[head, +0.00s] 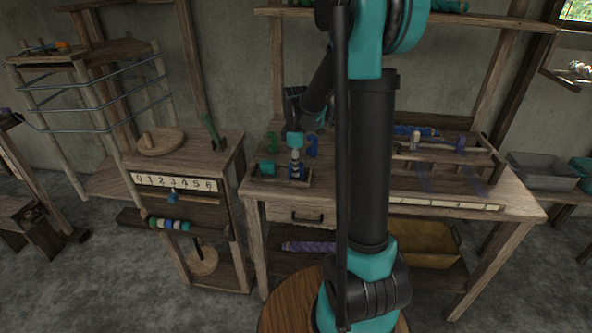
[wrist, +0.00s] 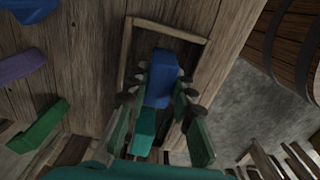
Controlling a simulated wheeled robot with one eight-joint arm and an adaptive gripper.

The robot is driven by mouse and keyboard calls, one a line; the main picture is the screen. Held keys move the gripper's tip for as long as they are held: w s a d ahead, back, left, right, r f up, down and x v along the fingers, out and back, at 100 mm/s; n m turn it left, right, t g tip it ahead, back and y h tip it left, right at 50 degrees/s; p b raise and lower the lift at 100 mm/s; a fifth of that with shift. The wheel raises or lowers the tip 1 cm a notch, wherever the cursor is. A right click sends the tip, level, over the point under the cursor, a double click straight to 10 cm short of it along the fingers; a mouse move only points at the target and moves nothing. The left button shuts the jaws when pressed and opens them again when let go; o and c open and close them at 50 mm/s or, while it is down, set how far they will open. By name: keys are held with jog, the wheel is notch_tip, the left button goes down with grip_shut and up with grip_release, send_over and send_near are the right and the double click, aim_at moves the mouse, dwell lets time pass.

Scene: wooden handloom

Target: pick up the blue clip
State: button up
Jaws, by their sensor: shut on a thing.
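The blue clip (wrist: 158,78) is between the fingers of my gripper (wrist: 160,92) in the wrist view, and the jaws are shut on it. It is over the small wooden tray (wrist: 170,28), and I cannot tell whether it still touches the tray floor. A teal clip (wrist: 143,131) is in the tray beside it, partly hidden by a finger. In the head view my gripper (head: 296,163) points down at the tray (head: 283,181) on the left end of the bench, with the teal clip (head: 267,167) to its left.
Green (wrist: 38,127), purple (wrist: 22,65) and blue (wrist: 32,8) pieces lie left of the tray. A low wooden rack (head: 440,152) stands on the bench's right part. A cabinet (head: 185,160) stands close on the left. My arm hides the bench middle.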

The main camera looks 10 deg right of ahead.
jog(key=shift+r, duration=0.15)
notch_tip(320, 180, up, 20)
dwell(0.4)
jog(key=shift+f, duration=0.2)
dwell(0.4)
